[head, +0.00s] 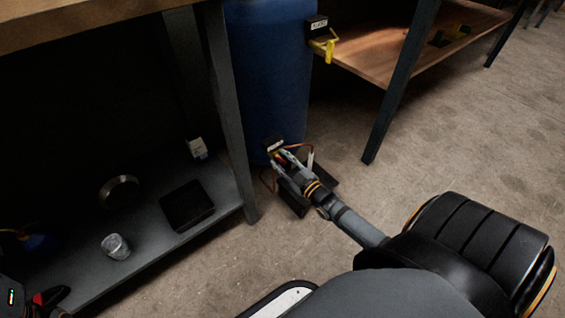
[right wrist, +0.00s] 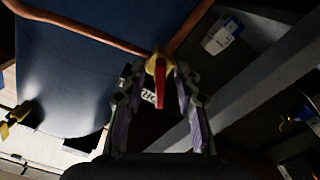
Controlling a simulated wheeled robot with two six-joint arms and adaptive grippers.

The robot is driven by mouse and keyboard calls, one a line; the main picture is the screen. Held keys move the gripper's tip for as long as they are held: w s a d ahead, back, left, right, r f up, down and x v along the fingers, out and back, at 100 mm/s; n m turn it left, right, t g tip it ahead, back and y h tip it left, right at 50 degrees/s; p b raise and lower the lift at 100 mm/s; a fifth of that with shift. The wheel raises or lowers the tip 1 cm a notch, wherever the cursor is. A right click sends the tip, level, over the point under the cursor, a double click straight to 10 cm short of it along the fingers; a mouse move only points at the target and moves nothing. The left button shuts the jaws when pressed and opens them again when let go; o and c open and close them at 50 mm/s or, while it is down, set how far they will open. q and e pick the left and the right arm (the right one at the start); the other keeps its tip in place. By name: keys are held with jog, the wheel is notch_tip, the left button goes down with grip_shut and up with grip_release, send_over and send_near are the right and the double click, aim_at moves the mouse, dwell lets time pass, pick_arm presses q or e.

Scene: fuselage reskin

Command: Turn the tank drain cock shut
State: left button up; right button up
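The blue tank (head: 270,75) stands upright between two workbenches. The drain cock is low on the tank; its brass body (right wrist: 155,62) and red lever (right wrist: 160,86) show in the right wrist view. My right gripper (head: 281,158) reaches down to the tank's foot, and in the head view its fingers largely hide the cock. In the right wrist view the right gripper (right wrist: 160,78) is open, with one finger on each side of the red lever. I see gaps beside the lever, though contact at the tips is hard to tell.
Copper pipes (right wrist: 100,33) run close to the cock. A yellow-handled valve with a label (head: 328,47) is higher on the tank. A bench leg (head: 231,120) stands just left; the lower shelf (head: 160,250) holds a black tray and a clear cup. Floor at right is free.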

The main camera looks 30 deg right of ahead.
grip_shut()
jog(key=m, duration=0.3)
jog(key=shift+p, duration=0.4)
jog(key=shift+m, duration=1.9)
jog(key=shift+f, duration=0.1)
jog(key=shift+s, duration=0.1)
grip_release()
